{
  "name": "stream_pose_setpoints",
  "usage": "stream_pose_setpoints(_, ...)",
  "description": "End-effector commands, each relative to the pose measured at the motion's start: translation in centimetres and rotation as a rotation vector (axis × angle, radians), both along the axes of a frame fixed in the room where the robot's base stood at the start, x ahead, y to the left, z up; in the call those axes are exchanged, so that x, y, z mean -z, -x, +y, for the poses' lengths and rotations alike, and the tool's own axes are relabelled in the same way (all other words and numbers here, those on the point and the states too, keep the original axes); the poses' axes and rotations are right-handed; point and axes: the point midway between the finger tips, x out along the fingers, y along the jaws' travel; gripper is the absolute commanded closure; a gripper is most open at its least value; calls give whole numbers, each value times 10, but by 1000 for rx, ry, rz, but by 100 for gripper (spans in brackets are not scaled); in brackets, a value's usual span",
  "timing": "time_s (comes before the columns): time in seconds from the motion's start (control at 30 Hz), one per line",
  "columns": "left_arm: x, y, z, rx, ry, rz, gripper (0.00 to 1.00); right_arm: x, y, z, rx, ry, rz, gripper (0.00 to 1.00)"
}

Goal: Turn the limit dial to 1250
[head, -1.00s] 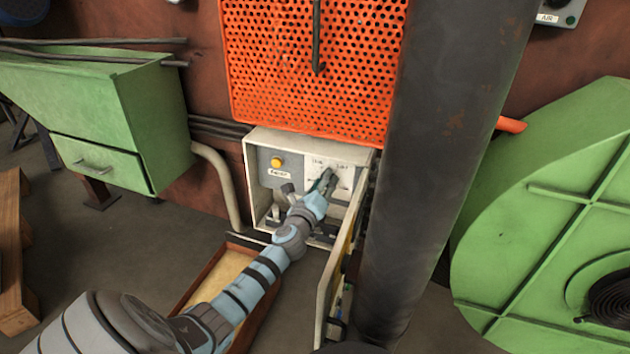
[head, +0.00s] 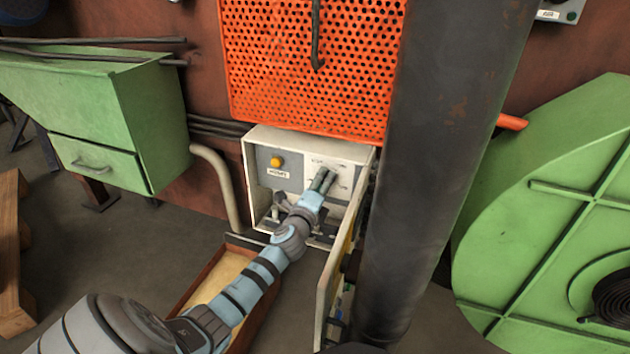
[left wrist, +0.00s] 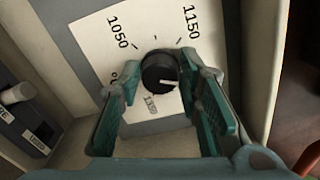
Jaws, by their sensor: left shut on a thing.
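The limit dial (left wrist: 159,72) is a round black knob with a white pointer line on a white scale plate (left wrist: 95,45). The plate reads 1050 at upper left and 1150 at upper right in the left wrist view; a small label below the knob is hard to read. The pointer line points to the lower right there, well away from both numbers. My left gripper (left wrist: 161,71) is shut on the dial, a finger on either side. In the head view my left gripper (head: 323,183) hides the dial. My right gripper is not in view.
The white control box (head: 310,147) has a yellow button (head: 277,161) left of the plate. Its open door (head: 335,270) stands just right of my arm, beside a dark column (head: 440,140). An orange perforated guard (head: 310,70) hangs above. A shallow tray (head: 200,290) lies below.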

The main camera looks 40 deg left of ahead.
Motion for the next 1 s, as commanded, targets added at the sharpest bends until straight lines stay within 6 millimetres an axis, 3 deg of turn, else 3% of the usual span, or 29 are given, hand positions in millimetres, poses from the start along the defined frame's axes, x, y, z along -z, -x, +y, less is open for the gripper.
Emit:
stream_pose_setpoints(0.03, -8, -3, -3, 12, -1, -18, 96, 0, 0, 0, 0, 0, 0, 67)
stream_pose_setpoints(0.27, -9, -3, -3, 11, -3, -19, 96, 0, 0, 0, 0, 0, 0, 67)
stream_pose_setpoints(0.3, -9, -2, -3, 11, -3, -19, 65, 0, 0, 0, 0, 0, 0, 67)
stream_pose_setpoints(0.43, -8, -1, -1, 7, -4, -16, 47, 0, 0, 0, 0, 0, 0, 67)
stream_pose_setpoints(0.77, -3, 10, 3, -1, -1, -9, 47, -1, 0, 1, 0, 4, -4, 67)
stream_pose_setpoints(1.0, -3, 67, -15, 2, 1, -11, 47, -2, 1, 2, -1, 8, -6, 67)
